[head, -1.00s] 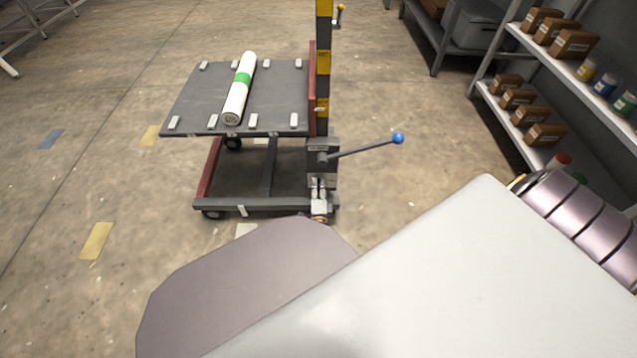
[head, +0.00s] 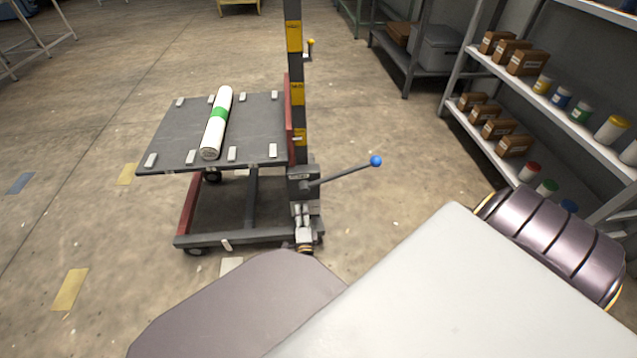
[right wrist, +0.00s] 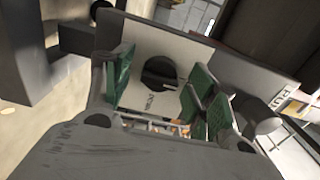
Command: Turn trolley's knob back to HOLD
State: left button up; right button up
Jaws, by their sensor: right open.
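The trolley (head: 248,239) stands ahead with a dark platform (head: 180,130), a striped mast and a grey control box (head: 303,177) low on the mast. A lever with a blue ball (head: 376,161) sticks out of the box to the right. My right gripper (head: 301,208) is just in front of the box. In the right wrist view, the black round knob (right wrist: 160,73) sits on a pale panel (right wrist: 140,63), between the green-padded fingers of my open right gripper (right wrist: 163,68). The fingers look apart from the knob. My left gripper is out of view.
A white roll with a green band (head: 217,122) lies on the platform between small pale blocks. Shelves (head: 590,105) with boxes and jars stand at the right. Open floor lies left of the trolley. My own pale body parts cover the lower right.

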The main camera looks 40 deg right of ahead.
jog(key=shift+m, duration=0.3)
jog(key=shift+m+b, duration=0.55)
jog(key=shift+m, duration=1.25)
jog(key=shift+d+r+m+b, duration=0.15)
jog(key=shift+m+b, duration=0.4)
jog(key=shift+m, duration=2.05)
jog(key=shift+s+m+b, duration=0.1)
jog(key=shift+m+b, duration=0.45)
jog(key=shift+m, duration=3.55)
